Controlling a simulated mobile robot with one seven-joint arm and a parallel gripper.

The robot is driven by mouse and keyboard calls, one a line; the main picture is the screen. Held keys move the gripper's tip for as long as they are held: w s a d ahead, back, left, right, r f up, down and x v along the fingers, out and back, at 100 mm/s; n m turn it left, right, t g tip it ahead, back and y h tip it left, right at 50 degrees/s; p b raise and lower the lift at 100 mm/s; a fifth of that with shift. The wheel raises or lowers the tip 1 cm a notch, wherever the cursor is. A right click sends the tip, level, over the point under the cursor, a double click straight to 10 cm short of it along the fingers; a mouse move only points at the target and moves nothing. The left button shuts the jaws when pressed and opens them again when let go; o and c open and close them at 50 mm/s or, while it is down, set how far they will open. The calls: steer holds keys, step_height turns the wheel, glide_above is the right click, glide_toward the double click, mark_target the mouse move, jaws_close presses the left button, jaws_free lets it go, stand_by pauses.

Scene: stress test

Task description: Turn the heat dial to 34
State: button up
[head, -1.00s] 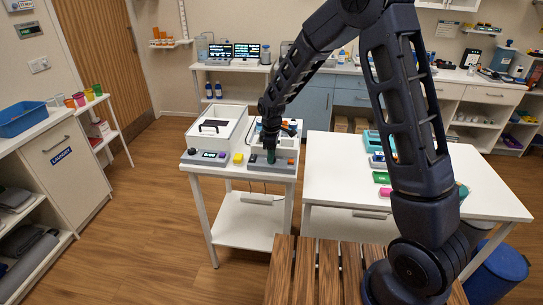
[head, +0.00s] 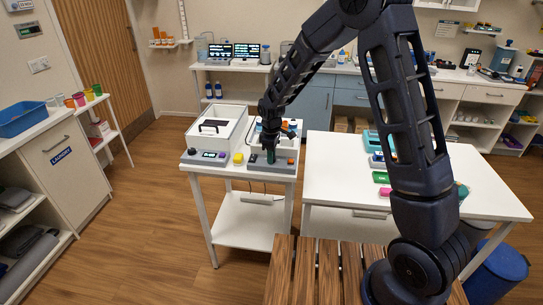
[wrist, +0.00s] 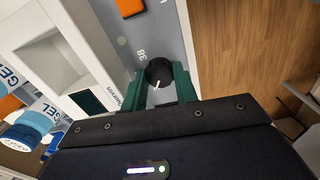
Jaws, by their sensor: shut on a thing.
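The heat dial (wrist: 157,68) is a round black knob with a white pointer mark, on a grey panel (wrist: 158,35). A printed "38" is readable on the panel beside it; I see no 34. My gripper (wrist: 160,74) has green fingers shut on the dial, one on each side. In the head view my gripper (head: 271,157) points down at the grey front panel (head: 256,164) of the right-hand unit on the white cart, and it hides the dial there.
An orange button (wrist: 129,7) sits on the same panel. Blue-labelled gel bottles (wrist: 35,118) stand close by. A white table (head: 330,185) is to the right.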

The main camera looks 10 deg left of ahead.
steer(key=m, duration=1)
steer(key=shift+r+m, duration=0.1)
steer(key=shift+m, duration=0.2)
steer(key=shift+w, duration=0.1)
stand_by(0.4)
steer(key=o, duration=0.7)
step_height(320, 180, up, 11)
stand_by(0.4)
